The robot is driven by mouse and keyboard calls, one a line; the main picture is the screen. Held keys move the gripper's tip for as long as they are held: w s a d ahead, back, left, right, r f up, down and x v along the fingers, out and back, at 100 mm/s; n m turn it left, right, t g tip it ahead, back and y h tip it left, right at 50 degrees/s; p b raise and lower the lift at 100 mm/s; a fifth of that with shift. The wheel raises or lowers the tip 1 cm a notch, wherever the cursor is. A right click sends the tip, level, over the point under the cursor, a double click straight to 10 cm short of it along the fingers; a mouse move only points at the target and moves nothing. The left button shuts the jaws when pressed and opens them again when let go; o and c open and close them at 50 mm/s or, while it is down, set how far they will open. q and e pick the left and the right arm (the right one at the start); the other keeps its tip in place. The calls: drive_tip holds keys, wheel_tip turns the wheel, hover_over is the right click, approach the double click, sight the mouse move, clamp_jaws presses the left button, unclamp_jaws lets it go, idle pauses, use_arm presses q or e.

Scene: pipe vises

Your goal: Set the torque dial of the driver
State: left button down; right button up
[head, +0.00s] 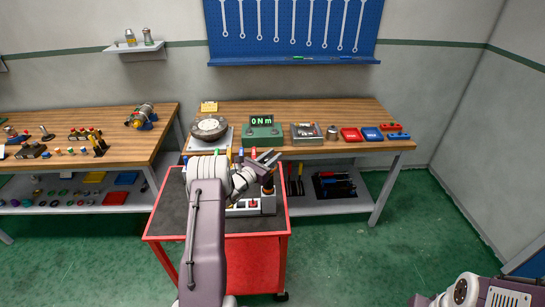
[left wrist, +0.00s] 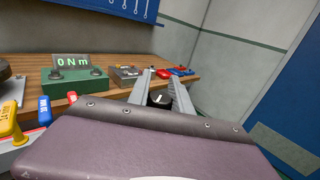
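The driver (head: 268,184) stands on the red cart, dark with a bit of orange, partly hidden behind my left gripper. In the left wrist view its black top dial (left wrist: 160,99) with a white mark shows between the fingertips. My left gripper (head: 268,157) is open over the driver's top; its fingers (left wrist: 162,92) are on either side of the dial. I cannot tell whether they touch it. A green tester (head: 263,133) on the bench reads "0 Nm"; it also shows in the left wrist view (left wrist: 75,80). My right gripper is not in view; part of my right arm shows at lower right.
The red cart (head: 160,222) carries a grey block (head: 240,212) and colored handles. Another bench (head: 130,115) stands left. Green floor is free at right.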

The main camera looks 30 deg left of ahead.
sight(265, 161)
use_arm(q)
drive_tip(key=m+h+b, duration=0.1)
drive_tip(key=b, duration=0.1)
drive_tip(key=h+b, duration=0.1)
drive_tip(key=b, duration=0.1)
drive_tip(key=shift+d+f+m+g+h, duration=0.15)
drive_tip(key=shift+f+m+g+h, duration=0.15)
drive_tip(key=shift+m+g, duration=0.1)
drive_tip(key=shift+r+h, duration=0.2)
drive_tip(key=shift+h, duration=0.1)
drive_tip(key=shift+d+r+m, duration=0.15)
drive_tip(key=shift+m, duration=0.15)
drive_tip(key=c, duration=1.1)
unclamp_jaws()
drive_tip(key=shift+s, duration=0.1)
drive_tip(key=shift+c, duration=0.2)
drive_tip(key=b+v, duration=0.2)
drive_tip(key=v, duration=0.6)
drive_tip(key=shift+s+a, duration=0.2)
drive_tip(key=shift+a, duration=0.05)
drive_tip(key=shift+s, duration=0.3)
drive_tip(key=shift+a, duration=0.1)
